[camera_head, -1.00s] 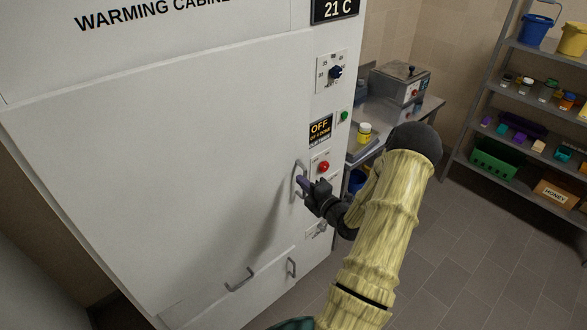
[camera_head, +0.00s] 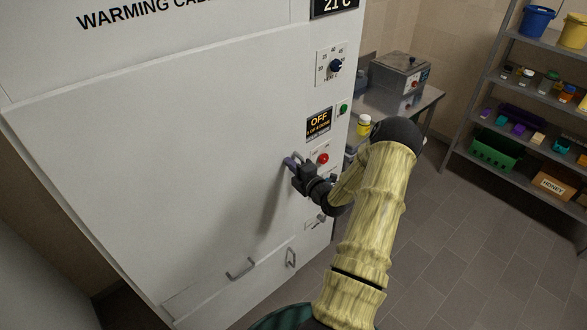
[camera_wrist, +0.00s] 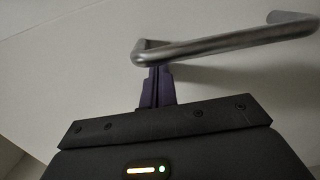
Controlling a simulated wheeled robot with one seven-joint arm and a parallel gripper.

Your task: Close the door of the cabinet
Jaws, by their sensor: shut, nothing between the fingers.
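The white warming cabinet (camera_head: 332,92) stands at the left, with a large white door (camera_head: 150,150) on its front. In the head view the door looks close to flush with the front; I cannot tell whether a small gap is left. My gripper (camera_head: 291,163) is at the door's metal handle, near its right edge, and hides most of that handle. In the wrist view the handle (camera_wrist: 225,42) is a bent grey bar. My shut purple fingers (camera_wrist: 156,85) reach up to its lower bend, with their tips partly hidden by the bar. They grip nothing.
Lower handles (camera_head: 240,268) are below. A side table (camera_head: 425,105) and a shelf rack (camera_head: 505,75) stand right; the floor between is clear.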

